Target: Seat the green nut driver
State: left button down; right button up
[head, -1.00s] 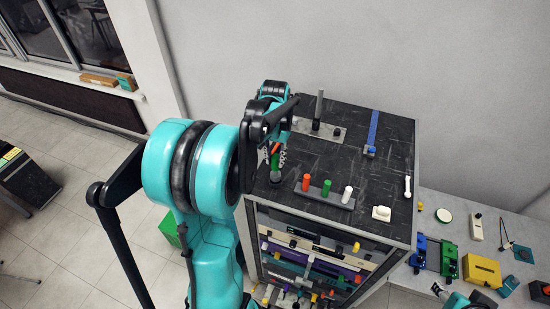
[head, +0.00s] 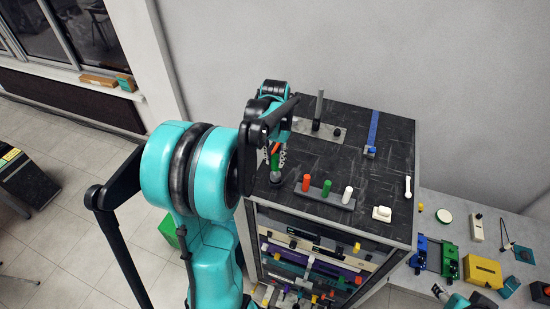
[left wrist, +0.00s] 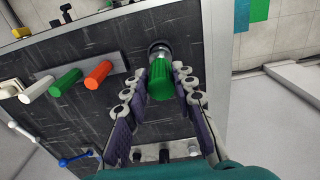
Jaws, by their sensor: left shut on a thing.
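The green nut driver (left wrist: 160,82) has a ribbed green handle and a silver collar at its far end, by a dark round fitting (left wrist: 160,49) on the cabinet top. My left gripper (left wrist: 160,75) is around the handle, with a finger on each side, shut on it. In the head view the green handle (head: 275,161) stands roughly upright above a grey round piece (head: 275,177) near the cabinet's left edge, partly behind my left gripper (head: 279,158). I cannot tell how deep the driver sits. My right gripper's fingers do not show.
A grey rack (head: 322,196) on the black cabinet top (head: 375,185) holds red, green and white pegs. Behind stand a metal plate (head: 331,134) with a post and a blue strip (head: 373,130). A white block (head: 381,213) is at the front. A cluttered side table is right.

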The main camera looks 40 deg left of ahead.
pick_arm(q)
jog(key=shift+f, duration=0.1)
jog(key=shift+f+b, duration=1.05)
jog(key=shift+f, duration=0.1)
jog(key=shift+f, duration=0.1)
jog(key=c, duration=1.2)
grip_release()
jog(key=shift+o, duration=0.2)
notch_tip(320, 180, up, 12)
jog(key=shift+r, duration=0.1)
